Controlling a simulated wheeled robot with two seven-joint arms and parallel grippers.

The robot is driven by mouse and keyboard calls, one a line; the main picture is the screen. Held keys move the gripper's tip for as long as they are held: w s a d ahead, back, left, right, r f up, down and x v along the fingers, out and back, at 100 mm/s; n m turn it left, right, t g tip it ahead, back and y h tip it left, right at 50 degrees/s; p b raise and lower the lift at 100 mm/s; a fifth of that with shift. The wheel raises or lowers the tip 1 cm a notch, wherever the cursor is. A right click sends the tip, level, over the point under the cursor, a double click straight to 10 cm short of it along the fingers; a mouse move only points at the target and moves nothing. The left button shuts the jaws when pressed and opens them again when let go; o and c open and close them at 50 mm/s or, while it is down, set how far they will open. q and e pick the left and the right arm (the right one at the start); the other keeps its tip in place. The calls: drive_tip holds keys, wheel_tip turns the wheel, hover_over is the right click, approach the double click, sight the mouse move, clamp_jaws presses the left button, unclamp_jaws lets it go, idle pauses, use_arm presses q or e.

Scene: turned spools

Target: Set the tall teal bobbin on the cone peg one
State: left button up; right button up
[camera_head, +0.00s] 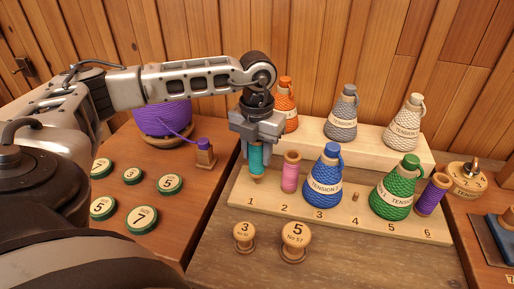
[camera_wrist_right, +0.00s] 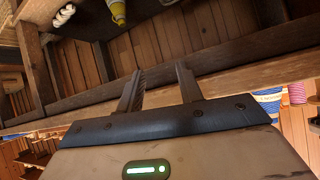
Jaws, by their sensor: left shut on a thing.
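The tall teal bobbin (camera_head: 256,161) is upright between the jaws of my left gripper (camera_head: 257,146), in the head view. It is over place 1 at the left end of the pale numbered board (camera_head: 270,207). Its lower end is at or just above the board; I cannot tell whether it touches. Peg one is hidden by the bobbin. My right gripper (camera_wrist_right: 159,70) shows in the right wrist view, with its two fingers apart and nothing between them.
On the board, a pink bobbin (camera_head: 290,172) stands close right of the teal one. Beyond are a blue cone (camera_head: 326,180), a bare peg (camera_head: 355,196) at 4, a green cone (camera_head: 395,188) and a purple bobbin (camera_head: 431,195). A raised shelf (camera_head: 376,149) holds more cones behind.

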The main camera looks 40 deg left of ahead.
sight(257, 163)
use_arm(q)
drive_tip(key=shift+f, duration=0.2)
use_arm(e)
drive_tip(key=shift+w+a+r, duration=0.15)
drive_tip(key=shift+w+r, duration=0.05)
use_arm(q)
drive_tip(key=shift+f, duration=0.1)
use_arm(e)
drive_tip(key=shift+f, duration=0.1)
use_arm(q)
drive_tip(key=shift+f+b, duration=0.7)
drive_tip(key=shift+f, duration=0.25)
use_arm(e)
drive_tip(key=shift+f, duration=0.3)
drive_tip(key=shift+f, duration=0.15)
use_arm(q)
drive_tip(key=shift+f+b, duration=0.55)
use_arm(e)
drive_tip(key=shift+f, duration=0.45)
